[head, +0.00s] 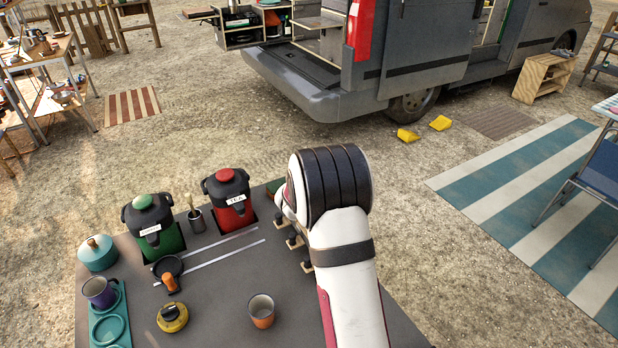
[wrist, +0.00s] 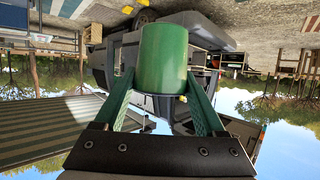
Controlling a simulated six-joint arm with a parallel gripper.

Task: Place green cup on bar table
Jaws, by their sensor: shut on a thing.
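The green cup (wrist: 162,58) is in the wrist view, held between the two green fingers of my gripper (wrist: 160,82). That view is upside down, with the van and ground at the top and sky below. In the head view my white arm hides the gripper and most or all of what it holds; only a small green patch shows left of the wrist. A dark grey table (head: 222,285) stands in front of me, under my arm; I cannot tell for certain that it is the bar table.
The table holds a green dispenser (head: 150,225), a red dispenser (head: 229,196), a teal pot (head: 97,252), a purple cup (head: 98,291) on a teal holder, an orange cup (head: 262,312) and a yellow-black round object (head: 172,317). The table's front middle has bare room. A van (head: 400,45) stands beyond.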

